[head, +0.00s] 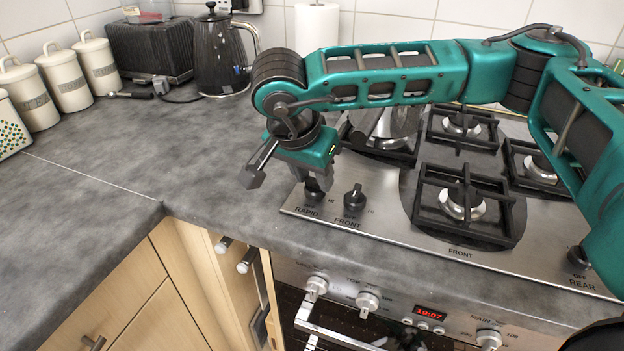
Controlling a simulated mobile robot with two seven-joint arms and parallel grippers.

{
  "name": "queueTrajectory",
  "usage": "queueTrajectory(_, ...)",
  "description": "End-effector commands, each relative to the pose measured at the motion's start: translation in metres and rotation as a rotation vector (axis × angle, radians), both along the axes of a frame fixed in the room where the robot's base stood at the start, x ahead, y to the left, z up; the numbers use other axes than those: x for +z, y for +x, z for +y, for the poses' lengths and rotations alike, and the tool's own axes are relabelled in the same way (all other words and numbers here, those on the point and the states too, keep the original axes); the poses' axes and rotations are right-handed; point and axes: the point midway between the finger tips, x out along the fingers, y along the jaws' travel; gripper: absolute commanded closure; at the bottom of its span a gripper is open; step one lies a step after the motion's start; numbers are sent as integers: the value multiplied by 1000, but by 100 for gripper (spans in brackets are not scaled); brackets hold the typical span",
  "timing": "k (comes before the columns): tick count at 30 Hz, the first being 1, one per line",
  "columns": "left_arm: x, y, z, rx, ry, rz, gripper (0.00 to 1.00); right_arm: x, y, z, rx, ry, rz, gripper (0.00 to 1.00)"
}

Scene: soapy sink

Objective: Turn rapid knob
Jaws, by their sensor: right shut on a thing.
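The rapid knob (315,190) is a small black knob at the left front corner of the steel hob, with the label RAPID printed beside it. My right gripper (290,178) reaches down over it from above and is shut on it. The gripper hides the top of the knob, so its pointing direction cannot be told. My left gripper is not in view.
The front knob (355,198) stands close to the right of the rapid knob. A black kettle (220,55), a toaster (150,48) and white canisters (62,83) stand at the back left. The left worktop is clear.

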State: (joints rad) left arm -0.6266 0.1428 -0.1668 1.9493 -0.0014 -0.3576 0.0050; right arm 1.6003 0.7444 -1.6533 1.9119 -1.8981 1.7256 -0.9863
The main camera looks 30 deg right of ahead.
Motion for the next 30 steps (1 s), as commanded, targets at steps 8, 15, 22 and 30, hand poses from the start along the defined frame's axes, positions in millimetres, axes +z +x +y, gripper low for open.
queueTrajectory(8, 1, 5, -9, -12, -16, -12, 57, -1, -1, 0, 124, 2, 0, 93)
queueTrajectory(15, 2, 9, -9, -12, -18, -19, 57, 0, -1, 0, 160, 2, 1, 93)
queueTrajectory(22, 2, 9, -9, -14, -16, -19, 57, 0, -2, 0, 163, 1, 2, 93)
queueTrajectory(30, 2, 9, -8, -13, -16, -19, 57, 0, -2, 0, 162, 2, 3, 51)
